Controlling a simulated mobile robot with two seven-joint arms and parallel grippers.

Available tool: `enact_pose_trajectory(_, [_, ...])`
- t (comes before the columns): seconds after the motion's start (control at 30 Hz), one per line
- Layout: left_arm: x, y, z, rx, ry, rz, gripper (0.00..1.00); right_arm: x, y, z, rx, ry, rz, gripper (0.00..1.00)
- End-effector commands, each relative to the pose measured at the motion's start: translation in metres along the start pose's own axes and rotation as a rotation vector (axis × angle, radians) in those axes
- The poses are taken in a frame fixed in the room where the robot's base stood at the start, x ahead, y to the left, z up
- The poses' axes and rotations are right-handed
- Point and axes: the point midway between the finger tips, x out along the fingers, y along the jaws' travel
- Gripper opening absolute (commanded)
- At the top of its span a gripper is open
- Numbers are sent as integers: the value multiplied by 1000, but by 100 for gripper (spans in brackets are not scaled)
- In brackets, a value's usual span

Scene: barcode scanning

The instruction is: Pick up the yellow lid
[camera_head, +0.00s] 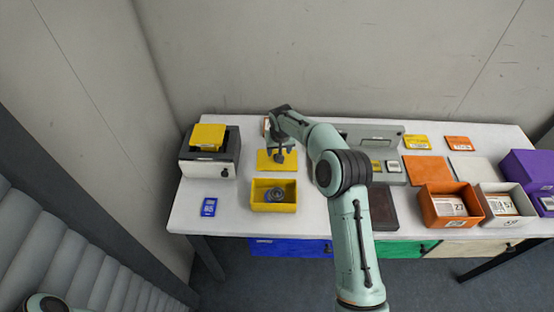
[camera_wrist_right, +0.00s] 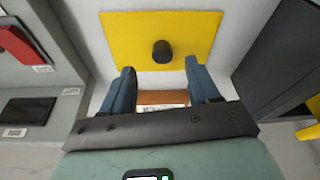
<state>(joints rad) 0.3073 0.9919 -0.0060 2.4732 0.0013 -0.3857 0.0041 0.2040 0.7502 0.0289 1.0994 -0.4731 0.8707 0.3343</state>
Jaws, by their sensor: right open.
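The yellow lid (camera_head: 265,161) lies flat on the white table, behind the open yellow box (camera_head: 261,207). The yellow box holds a dark round part (camera_head: 275,195). My left gripper is not in view.
A black-and-grey device (camera_head: 227,158) with a yellow block (camera_head: 208,135) on top stands left of the lid. A blue card (camera_head: 208,207) lies at the front left. Orange (camera_head: 435,215), white (camera_head: 493,216) and purple boxes stand at right. A wall is behind the table.

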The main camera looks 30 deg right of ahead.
Motion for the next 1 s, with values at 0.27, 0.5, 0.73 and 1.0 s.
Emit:
enact_pose_trajectory(0.27, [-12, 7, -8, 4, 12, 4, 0, 39, -4, -3, 2, -3, 0, 61])
enact_pose_trajectory(0.5, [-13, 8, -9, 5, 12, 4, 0, 50, -3, -2, 2, -1, 0, 61])
enact_pose_trajectory(0.73, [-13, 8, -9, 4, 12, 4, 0, 50, -3, -2, 2, -1, 0, 22])
enact_pose_trajectory(1.0, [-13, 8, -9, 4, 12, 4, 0, 49, -3, -2, 2, -1, 0, 0])
